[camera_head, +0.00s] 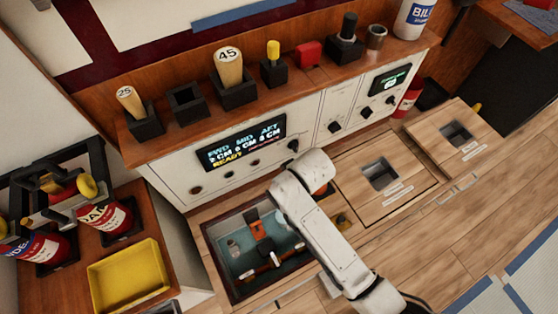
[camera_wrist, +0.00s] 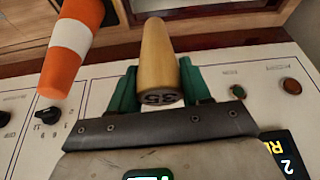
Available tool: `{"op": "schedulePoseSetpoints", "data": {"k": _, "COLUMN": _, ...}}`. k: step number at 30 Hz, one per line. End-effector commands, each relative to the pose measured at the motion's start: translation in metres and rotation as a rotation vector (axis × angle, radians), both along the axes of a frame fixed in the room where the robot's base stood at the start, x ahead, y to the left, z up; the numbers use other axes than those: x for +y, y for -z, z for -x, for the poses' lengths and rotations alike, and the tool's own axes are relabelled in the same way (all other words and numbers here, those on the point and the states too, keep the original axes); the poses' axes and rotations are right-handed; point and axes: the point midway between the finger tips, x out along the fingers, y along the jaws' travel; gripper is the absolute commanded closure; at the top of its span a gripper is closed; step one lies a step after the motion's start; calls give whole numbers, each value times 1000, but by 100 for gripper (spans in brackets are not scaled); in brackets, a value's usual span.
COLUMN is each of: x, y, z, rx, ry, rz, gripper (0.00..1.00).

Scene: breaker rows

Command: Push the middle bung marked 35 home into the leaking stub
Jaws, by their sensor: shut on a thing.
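The wooden bung marked 35 (camera_wrist: 156,45) is held between the green fingers of my gripper (camera_wrist: 158,84) in the wrist view. Its numbered end faces the camera and its body points away. My gripper is shut on it. In the head view my arm hides the gripper and bung. An open hatch (camera_head: 213,262) at lower centre shows water, an orange part (camera_head: 258,230), a grey stub-like piece (camera_head: 233,247) and dark fittings. I cannot tell which fitting is the leaking stub.
Bungs marked 25 (camera_head: 128,101) and 45 (camera_head: 228,68) stand in black holders on the shelf, with an empty holder (camera_head: 187,103) between them. An orange-and-white striped object (camera_wrist: 72,45) is close left of the bung. Two hatches with square openings (camera_head: 345,178) (camera_head: 440,118) are at right.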

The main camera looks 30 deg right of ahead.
Motion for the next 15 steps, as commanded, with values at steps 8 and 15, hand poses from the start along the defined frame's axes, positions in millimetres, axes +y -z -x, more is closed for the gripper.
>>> {"op": "schedulePoseSetpoints", "data": {"k": 8, "x": 1, "y": 104, "z": -7, "rx": 0, "ry": -71, "rz": 0, "gripper": 82}}
{"op": "schedulePoseSetpoints", "data": {"k": 15, "x": 1, "y": 157, "z": -10, "rx": -2, "ry": -112, "rz": -3, "gripper": 82}}
